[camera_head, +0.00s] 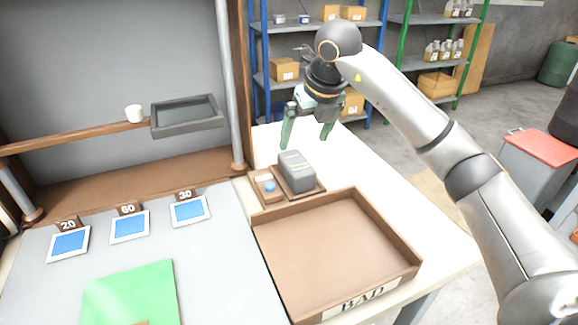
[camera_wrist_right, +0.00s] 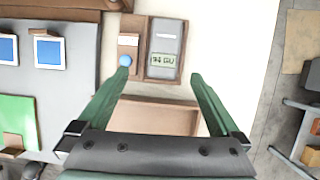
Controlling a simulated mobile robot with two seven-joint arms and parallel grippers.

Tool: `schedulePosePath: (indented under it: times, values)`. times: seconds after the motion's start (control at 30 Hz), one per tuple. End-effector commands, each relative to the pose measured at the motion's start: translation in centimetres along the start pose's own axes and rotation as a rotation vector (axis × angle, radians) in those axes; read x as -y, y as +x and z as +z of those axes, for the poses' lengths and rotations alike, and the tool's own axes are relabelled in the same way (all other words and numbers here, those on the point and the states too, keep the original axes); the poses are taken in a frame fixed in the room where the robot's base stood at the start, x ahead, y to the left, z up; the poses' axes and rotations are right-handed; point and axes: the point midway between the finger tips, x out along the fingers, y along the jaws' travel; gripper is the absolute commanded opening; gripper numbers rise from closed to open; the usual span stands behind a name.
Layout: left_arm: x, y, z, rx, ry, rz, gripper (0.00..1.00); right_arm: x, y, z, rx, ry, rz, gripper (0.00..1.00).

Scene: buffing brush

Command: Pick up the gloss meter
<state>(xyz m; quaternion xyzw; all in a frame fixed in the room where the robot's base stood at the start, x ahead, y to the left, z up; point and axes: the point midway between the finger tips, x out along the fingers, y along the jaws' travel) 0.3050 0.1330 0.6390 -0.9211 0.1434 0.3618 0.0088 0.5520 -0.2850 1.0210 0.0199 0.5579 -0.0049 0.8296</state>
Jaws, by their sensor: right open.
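The gloss meter (camera_head: 296,170) is a dark grey box with a lighter top, standing in a small brown wooden holder (camera_head: 313,192) on the white table. In the right wrist view the gloss meter (camera_wrist_right: 165,50) shows a small greenish display and lies beyond my fingertips, between their lines. My right gripper (camera_head: 309,143) is open and empty, above and behind the gloss meter in the head view, not touching it. Its green fingers (camera_wrist_right: 160,82) are spread wide in the wrist view. My left gripper is not in view.
A blue round item (camera_head: 269,187) sits in the holder's left part. A brown tray marked BAD (camera_head: 345,296) stands just in front. Blue-screened cards (camera_head: 130,227) and a green sheet (camera_head: 130,292) lie left. A post (camera_head: 229,90) and grey shelf tray (camera_head: 187,128) stand at back left.

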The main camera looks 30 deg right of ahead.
Motion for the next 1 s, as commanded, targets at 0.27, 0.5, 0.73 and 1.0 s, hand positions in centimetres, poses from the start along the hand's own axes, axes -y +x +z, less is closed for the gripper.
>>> schedulePosePath:
  times: [0.27,0.5,0.73,1.0]
  values:
    - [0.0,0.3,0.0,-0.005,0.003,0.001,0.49,1.1,2.6,0.1,0.000,0.017,-0.039,1.00]
    - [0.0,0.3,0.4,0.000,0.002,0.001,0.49,1.1,6.2,0.2,0.003,0.015,-0.036,1.00]
    - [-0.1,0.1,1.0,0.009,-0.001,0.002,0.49,1.0,7.6,0.1,0.004,0.015,-0.034,1.00]
    - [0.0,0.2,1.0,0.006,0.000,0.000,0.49,0.9,11.4,-0.1,0.003,0.016,-0.034,1.00]
